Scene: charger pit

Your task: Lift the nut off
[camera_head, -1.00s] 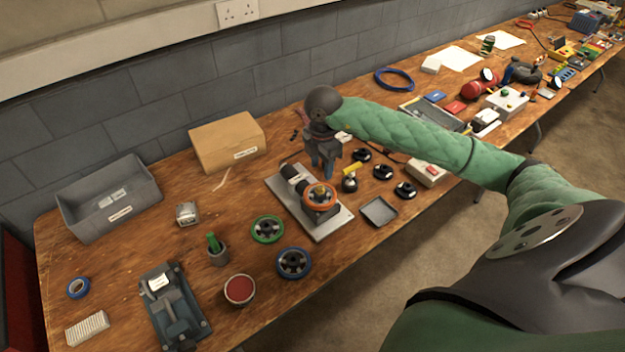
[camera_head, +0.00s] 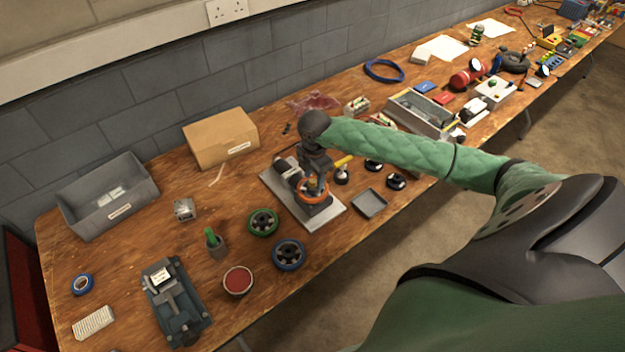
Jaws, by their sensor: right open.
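An orange handwheel (camera_head: 326,197) sits on a dark valve assembly on a light grey base plate (camera_head: 328,218). My right gripper (camera_head: 315,187) points down over the middle of this wheel with its jaws open. Its fingers are at the hub, where the nut sits, and they hide most of it. I cannot tell whether the fingers touch the nut. My left gripper is not in view.
A green handwheel (camera_head: 263,222) and a blue handwheel (camera_head: 289,254) lie in front of the plate. An empty grey tray (camera_head: 369,204) lies to its right. A yellow-handled tool (camera_head: 343,165) and black knobs (camera_head: 373,165) stand close behind the gripper.

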